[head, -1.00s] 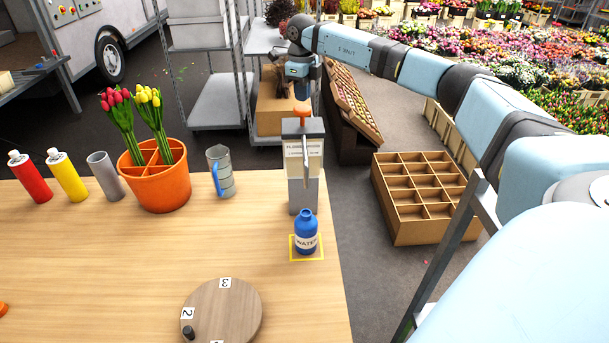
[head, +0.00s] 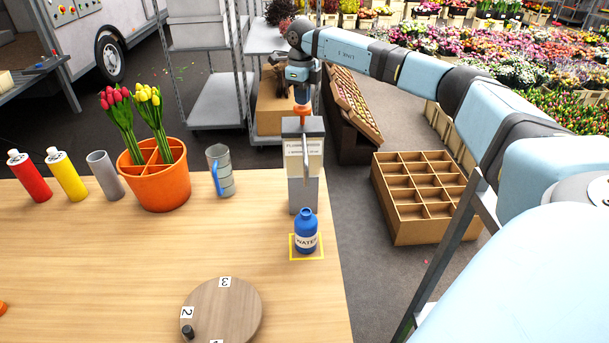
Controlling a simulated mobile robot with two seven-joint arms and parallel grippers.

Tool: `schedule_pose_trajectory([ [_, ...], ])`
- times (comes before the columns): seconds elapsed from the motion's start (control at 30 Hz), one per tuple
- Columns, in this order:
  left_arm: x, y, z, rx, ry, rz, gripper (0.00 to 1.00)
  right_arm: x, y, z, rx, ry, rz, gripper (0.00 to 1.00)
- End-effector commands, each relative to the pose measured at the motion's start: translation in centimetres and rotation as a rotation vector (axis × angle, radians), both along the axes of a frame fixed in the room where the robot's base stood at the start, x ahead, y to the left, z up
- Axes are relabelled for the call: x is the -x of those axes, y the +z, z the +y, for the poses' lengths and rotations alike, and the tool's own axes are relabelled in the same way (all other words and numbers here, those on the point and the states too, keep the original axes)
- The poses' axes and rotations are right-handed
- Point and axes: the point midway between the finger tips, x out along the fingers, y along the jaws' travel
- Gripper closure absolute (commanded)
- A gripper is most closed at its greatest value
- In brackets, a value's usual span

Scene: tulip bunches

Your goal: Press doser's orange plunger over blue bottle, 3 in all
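The doser (head: 303,160) is a grey and cream dispenser standing at the right edge of the table. Its orange plunger (head: 302,109) sticks up from the top. The blue bottle (head: 306,231), labelled WATER, stands upright in the yellow square (head: 293,257) in front of the doser, its mouth open. My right gripper (head: 302,101) points down from above with its tip at the plunger, seemingly touching it. Its fingers are too small and overlapped to tell open from shut. My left gripper is not in view.
A round wooden dial (head: 228,312) with number tags lies at the front. A metal mug (head: 219,172), an orange pot (head: 157,187) of tulips, a grey cup (head: 105,176), a yellow can (head: 67,175) and a red can (head: 29,176) line the back. The table's middle is clear.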

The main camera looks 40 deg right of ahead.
Motion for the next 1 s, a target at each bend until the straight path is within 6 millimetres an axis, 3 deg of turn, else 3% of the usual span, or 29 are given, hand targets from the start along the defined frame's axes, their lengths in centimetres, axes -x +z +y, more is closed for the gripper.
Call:
schedule_pose_trajectory([
  [1.0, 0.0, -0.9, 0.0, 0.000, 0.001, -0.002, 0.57, 0.0, -3.7, 0.0, 0.000, 0.000, 0.002, 1.00],
])
